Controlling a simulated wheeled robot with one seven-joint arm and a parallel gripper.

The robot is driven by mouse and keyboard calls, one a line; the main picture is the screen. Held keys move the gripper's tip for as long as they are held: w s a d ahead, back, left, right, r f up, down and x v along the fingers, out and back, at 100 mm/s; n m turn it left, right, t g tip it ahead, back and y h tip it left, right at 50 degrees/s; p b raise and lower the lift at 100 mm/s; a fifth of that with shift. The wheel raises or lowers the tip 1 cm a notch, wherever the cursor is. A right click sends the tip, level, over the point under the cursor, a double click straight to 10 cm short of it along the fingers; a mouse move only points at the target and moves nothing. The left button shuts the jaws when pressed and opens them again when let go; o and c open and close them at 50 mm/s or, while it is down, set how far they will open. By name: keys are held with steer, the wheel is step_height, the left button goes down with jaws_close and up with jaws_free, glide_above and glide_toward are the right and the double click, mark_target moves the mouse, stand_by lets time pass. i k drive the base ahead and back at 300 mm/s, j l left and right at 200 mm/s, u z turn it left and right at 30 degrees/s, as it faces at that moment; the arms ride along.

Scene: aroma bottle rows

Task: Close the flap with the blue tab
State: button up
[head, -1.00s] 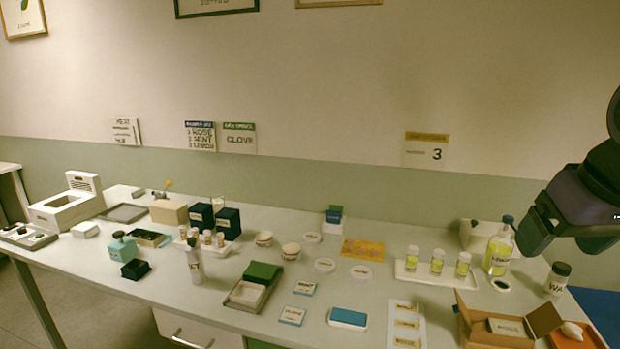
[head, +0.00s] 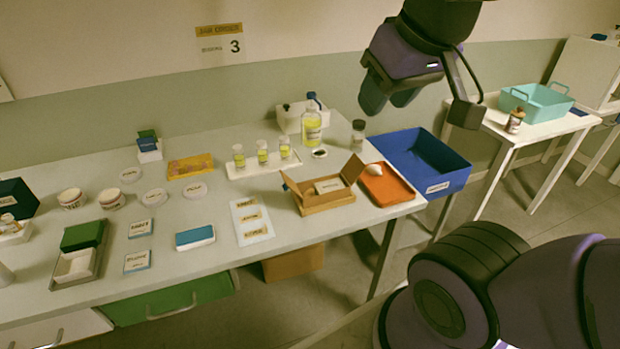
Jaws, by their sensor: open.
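A brown cardboard box (head: 328,204) stands open near the front right of the long table in the head view. Its right flap (head: 352,169) stands raised. A left flap (head: 291,189) also stands up and shows a small dark blue spot, likely the blue tab. A pale labelled item (head: 329,186) lies inside. My gripper (head: 389,101) is open and empty, up in the air behind and to the right of the box, well apart from it.
An orange tray (head: 391,189) with a white item sits close right of the box. Jars on a white tray (head: 238,172), a yellow-green bottle (head: 312,128) and a dark-lidded jar (head: 358,136) stand behind. A blue bin (head: 450,171) is beyond the table's right end.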

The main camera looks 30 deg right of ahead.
mark_target(289, 183)
steer(key=j+z, duration=0.5)
steer(key=k+j+z, duration=0.15)
steer(key=j+z, duration=0.15)
steer(key=z, duration=0.2)
steer(key=k+j+z, duration=0.1)
steer(key=k+j, duration=0.2)
steer(key=j, duration=0.25)
steer(key=k+j+z, duration=0.1)
steer(key=k+j, duration=0.15)
steer(key=j, duration=0.25)
steer(key=k+j+z, duration=0.15)
steer(key=k+j, duration=0.2)
steer(key=j, duration=0.15)
steer(key=k+j+z, duration=0.1)
steer(key=j+z, duration=0.35)
steer(key=j, duration=0.8)
steer(key=i+l+z, duration=0.1)
steer(key=i, duration=0.3)
steer(key=i+l+z, duration=0.15)
steer(key=i, duration=0.25)
